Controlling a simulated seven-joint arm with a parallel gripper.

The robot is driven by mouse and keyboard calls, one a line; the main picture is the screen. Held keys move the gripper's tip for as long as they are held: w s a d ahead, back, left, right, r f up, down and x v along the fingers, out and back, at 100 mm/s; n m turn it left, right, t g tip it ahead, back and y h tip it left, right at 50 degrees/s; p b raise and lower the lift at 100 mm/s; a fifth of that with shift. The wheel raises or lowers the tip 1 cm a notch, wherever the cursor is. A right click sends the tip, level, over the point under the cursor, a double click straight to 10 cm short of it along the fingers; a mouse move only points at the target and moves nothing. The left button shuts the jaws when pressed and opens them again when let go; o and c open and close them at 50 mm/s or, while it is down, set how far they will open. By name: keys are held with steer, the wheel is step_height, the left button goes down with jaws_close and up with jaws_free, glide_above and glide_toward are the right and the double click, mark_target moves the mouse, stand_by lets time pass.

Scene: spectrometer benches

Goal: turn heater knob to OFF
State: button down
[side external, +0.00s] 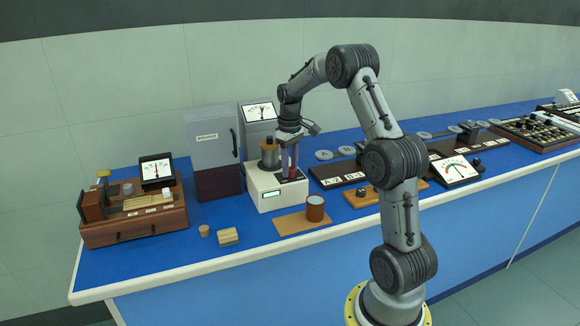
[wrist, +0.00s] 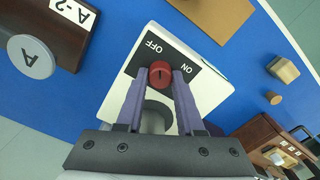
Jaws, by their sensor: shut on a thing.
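The heater is a white box (side external: 261,184) with a small green display in the side view, and its white top (wrist: 206,90) fills the middle of the wrist view. A red round knob (wrist: 160,74) sits on a black panel with OFF and ON labels (wrist: 155,47). My gripper (wrist: 160,80) points down at the panel, its two purple fingers shut on the knob from both sides. In the side view my gripper (side external: 290,168) is over the heater's right part, and the knob is mostly hidden. The knob's pointer direction is too small to read surely.
A tan-brown cylinder (side external: 270,153) stands on the heater close behind my fingers. A tall grey cabinet (side external: 212,150) and a dial meter stand behind. A brown cup (side external: 315,208) sits on a tan board in front. Small wooden pieces (side external: 228,236) lie at front left.

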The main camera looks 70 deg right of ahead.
mark_target(290, 169)
steer(key=shift+n, duration=0.9)
steer(key=c, duration=0.5)
jaws_free()
steer(key=shift+r, duration=0.1)
step_height(290, 169, up, 14)
steer(key=shift+f, duration=0.15)
